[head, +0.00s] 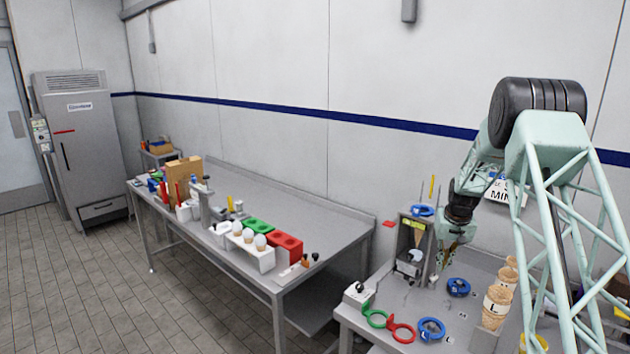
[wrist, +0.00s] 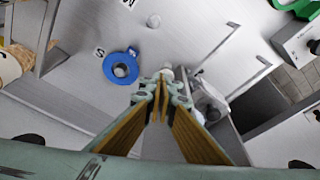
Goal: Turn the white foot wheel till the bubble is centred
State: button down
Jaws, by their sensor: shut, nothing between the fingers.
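My gripper (head: 438,262) points down over the right-hand bench, beside the grey stand (head: 403,238). In the wrist view its fingers (wrist: 160,80) are together with nothing between them. A small white round part (wrist: 167,73) shows just beyond the fingertips; it may be the white foot wheel, but I cannot tell for sure, nor whether the fingers touch it. Another small white round part (wrist: 154,20) lies farther up in the wrist view. The bubble cannot be made out in either view.
A blue ring (wrist: 120,66) lies by an S label, left of my fingers in the wrist view. Green (head: 376,318) and red rings (head: 402,332) lie at the bench front. Stacked cones (head: 497,303) stand to the right. A long table (head: 330,228) with holders stands left.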

aim_at(433, 279)
jog(key=shift+f, duration=0.1)
dwell(0.3)
jog(key=shift+f+b, duration=1.45)
jog(key=shift+f, duration=1.85)
jog(key=shift+a+f+b, duration=0.2)
jog(key=shift+a+b, duration=0.2)
jog(key=shift+a, duration=0.2)
jog(key=shift+w+a+r+b, duration=0.1)
jog(key=shift+w+a+b, duration=0.1)
jog(key=shift+a, duration=0.15)
jog(key=shift+w+a+r+b, duration=0.1)
jog(key=shift+a+b, duration=0.05)
jog(key=shift+a, duration=0.15)
jog(key=shift+w+a+r, duration=0.1)
jog(key=shift+w+a, duration=0.05)
jog(key=shift+s+a, duration=0.15)
jog(key=shift+s, duration=0.25)
